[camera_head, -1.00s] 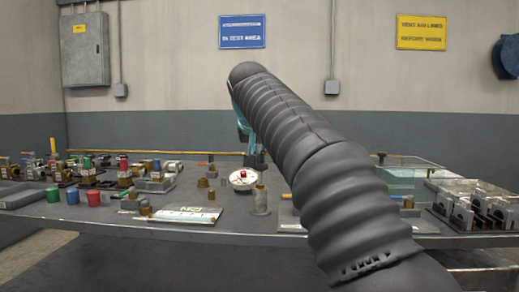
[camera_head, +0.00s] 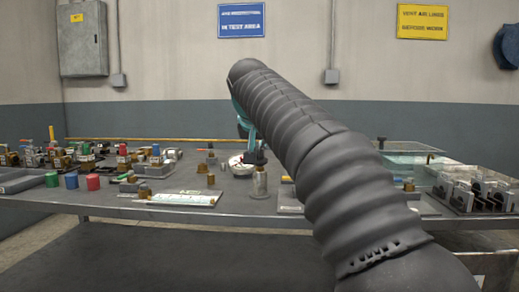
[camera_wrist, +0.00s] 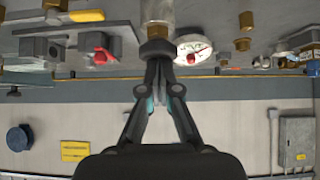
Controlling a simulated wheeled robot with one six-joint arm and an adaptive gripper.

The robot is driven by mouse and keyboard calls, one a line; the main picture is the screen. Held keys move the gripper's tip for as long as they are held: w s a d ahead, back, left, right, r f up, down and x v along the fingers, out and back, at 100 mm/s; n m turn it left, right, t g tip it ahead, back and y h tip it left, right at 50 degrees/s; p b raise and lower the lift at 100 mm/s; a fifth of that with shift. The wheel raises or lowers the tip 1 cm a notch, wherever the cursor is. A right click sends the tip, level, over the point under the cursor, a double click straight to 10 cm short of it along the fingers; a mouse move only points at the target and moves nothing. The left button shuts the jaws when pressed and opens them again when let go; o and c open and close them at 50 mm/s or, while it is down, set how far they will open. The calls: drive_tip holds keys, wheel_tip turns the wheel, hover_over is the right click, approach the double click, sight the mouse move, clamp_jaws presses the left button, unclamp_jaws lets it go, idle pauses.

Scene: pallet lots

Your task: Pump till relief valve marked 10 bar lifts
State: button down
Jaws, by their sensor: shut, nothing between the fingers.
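My gripper (camera_wrist: 155,48) is shut with nothing between its fingers. I can read no 10 bar marking and cannot tell which fitting is the relief valve.
The grey bench (camera_head: 230,212) carries several fittings at left, with green (camera_head: 52,180), red (camera_head: 93,183) and blue (camera_head: 71,181) caps. A white-topped plate (camera_head: 185,199) lies left of the cylinder. A clear tank (camera_head: 405,160) and metal clamps (camera_head: 465,195) stand at right.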

drive_tip(key=shift+f, duration=0.35)
drive_tip(key=shift+r+p, duration=0.5)
drive_tip(key=shift+p, duration=0.05)
wheel_tip(320, 180, up, 4)
drive_tip(key=p, duration=0.3)
drive_tip(key=shift+f+p, duration=0.1)
drive_tip(key=shift+p, duration=0.2)
drive_tip(key=v, duration=1)
drive_tip(key=shift+p, duration=0.45)
